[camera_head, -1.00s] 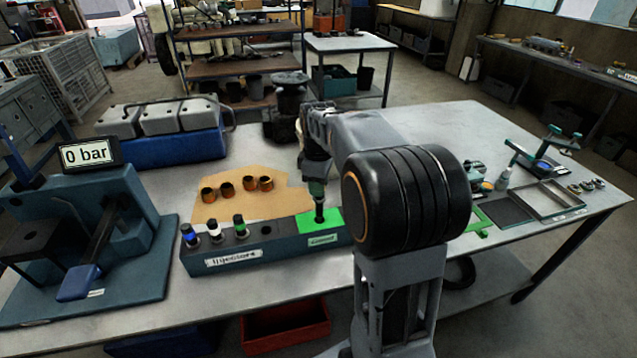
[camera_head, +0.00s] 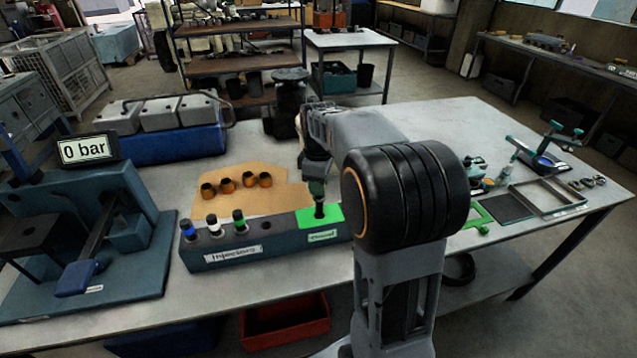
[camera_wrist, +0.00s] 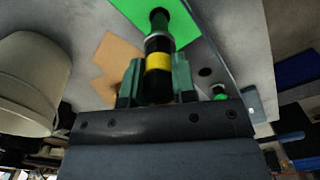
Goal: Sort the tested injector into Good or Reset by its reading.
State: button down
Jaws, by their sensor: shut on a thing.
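My gripper (camera_head: 317,188) is shut on an injector with a yellow band (camera_wrist: 158,62), seen between the green fingers in the wrist view. The injector is upright, its dark lower end over or in the green Good section (camera_head: 330,214) at the right end of the injector rack (camera_head: 215,256). I cannot tell whether it is fully seated. Several slots run along the rack; injectors with blue (camera_head: 188,230), white (camera_head: 213,226) and green (camera_head: 238,219) bands stand at its left, beside an empty hole (camera_head: 266,225). The test stand display (camera_head: 84,150) reads 0 bar. No Reset label is readable.
Several copper-coloured sleeves (camera_head: 227,186) stand on a tan sheet (camera_head: 215,210) behind the rack. A blue engine block part (camera_head: 175,146) lies at the back left. A metal tray (camera_head: 545,200) and small tools are at the right.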

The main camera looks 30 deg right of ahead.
aim_at(319, 201)
jog(key=shift+f, duration=0.2)
jog(key=shift+f+b, duration=1.15)
jog(key=shift+f, duration=0.6)
dwell(0.4)
jog(key=shift+f+b, duration=0.85)
jog(key=shift+f, duration=0.35)
jog(key=c, duration=0.8)
grip_release()
jog(key=shift+c, duration=0.2)
jog(key=shift+o, duration=0.4)
